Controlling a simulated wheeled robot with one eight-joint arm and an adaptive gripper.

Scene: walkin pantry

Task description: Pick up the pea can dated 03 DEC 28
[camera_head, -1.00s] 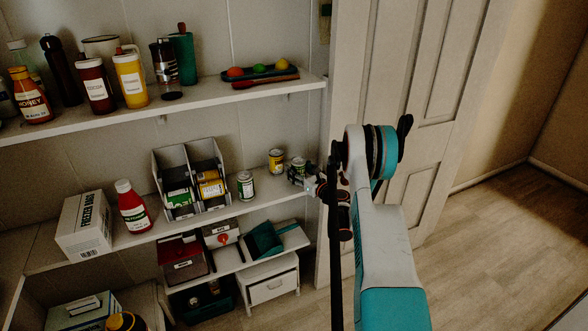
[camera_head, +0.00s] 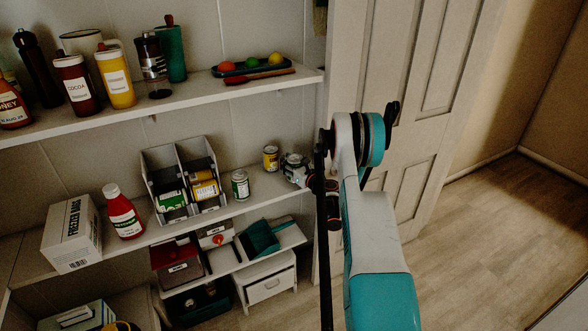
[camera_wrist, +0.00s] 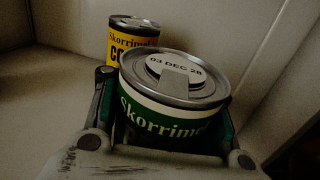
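A green Skorrimer can (camera_wrist: 172,122) fills the middle of the wrist view, its lid reading 03 DEC 28. It stands upright with a pull tab. My gripper (camera_head: 298,172) is around it, one finger on each side in the wrist view. The fingers are close to the can, but I cannot tell if they press on it. In the head view this can (camera_head: 292,159) is at the right end of the middle shelf, partly hidden by my gripper. A yellow Skorrimer can (camera_head: 271,158) stands behind it; it also shows in the wrist view (camera_wrist: 122,45).
Another green-labelled can (camera_head: 240,185) stands to the left on the shelf (camera_head: 222,214). A two-slot grey can rack (camera_head: 154,187) holds more cans. A ketchup-like red bottle (camera_head: 123,213) and a freezer bags box (camera_head: 73,234) are farther left. The door (camera_head: 395,70) is right.

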